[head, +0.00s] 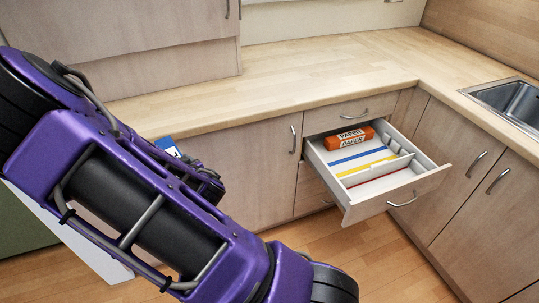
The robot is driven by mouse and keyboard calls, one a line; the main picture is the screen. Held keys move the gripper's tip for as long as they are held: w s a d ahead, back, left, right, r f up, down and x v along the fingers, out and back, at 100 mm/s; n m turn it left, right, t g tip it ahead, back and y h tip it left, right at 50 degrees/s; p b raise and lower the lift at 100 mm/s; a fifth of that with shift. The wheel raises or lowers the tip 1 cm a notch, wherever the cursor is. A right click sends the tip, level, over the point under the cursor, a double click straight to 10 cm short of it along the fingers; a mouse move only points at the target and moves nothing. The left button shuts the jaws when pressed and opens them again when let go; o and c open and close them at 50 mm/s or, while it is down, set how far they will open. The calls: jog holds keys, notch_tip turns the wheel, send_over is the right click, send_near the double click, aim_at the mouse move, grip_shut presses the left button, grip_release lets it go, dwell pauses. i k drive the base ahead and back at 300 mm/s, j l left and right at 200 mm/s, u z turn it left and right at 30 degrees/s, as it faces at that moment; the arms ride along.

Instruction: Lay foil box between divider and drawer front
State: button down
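The open drawer (345,203) juts out below the counter, with its wooden drawer front on the near side. Inside, an orange box marked PAPER (349,138) lies at the back. Blue, yellow and red strips cross the drawer in front of it. Low white partitions show at the drawer's right; which one is the divider is unclear. A blue and white printed item (167,146), possibly the foil box, peeks out behind my purple arm, left of the drawer. My gripper is largely hidden behind my arm; its fingers and any grip on that item cannot be seen.
The wooden counter (290,80) runs behind the drawer and turns right towards a sink (515,100). Closed cabinets flank the drawer. The drawer's top is open and unobstructed. Wooden floor (345,250) shows below it.

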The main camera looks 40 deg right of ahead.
aim_at(379, 184)
jog(key=k+l+z, duration=0.1)
jog(key=l+z, duration=0.25)
jog(key=l, duration=0.4)
jog(key=l+z, duration=0.35)
jog(key=l, duration=0.35)
jog(key=l+z, duration=0.4)
jog(key=l, duration=0.35)
jog(key=i, duration=0.05)
